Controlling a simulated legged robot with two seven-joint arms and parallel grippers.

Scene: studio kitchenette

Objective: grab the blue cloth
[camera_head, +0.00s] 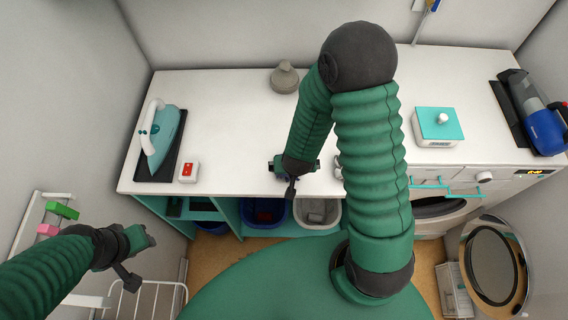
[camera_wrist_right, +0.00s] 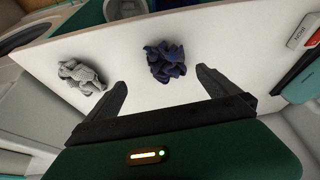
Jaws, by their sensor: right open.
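The blue cloth (camera_wrist_right: 163,60) lies crumpled and dark blue on the white counter in the right wrist view. My right gripper (camera_wrist_right: 162,82) is open and empty. Its two fingers point toward the cloth, one on either side in the picture, with the cloth just beyond the tips. In the head view my right gripper (camera_head: 292,172) is over the counter's front edge area, and the blue cloth is not clearly seen there. My left gripper (camera_head: 138,252) is off to the left, away from the counter; its jaw opening is unclear.
A grey cloth (camera_wrist_right: 82,77) lies left of the blue one. The white counter (camera_head: 230,110) holds an iron (camera_head: 163,137), a red-switch box (camera_head: 187,171), a grey bottle (camera_head: 284,78) and a teal-topped box (camera_head: 438,125). Blue (camera_head: 264,224) and white (camera_head: 318,225) bins sit below.

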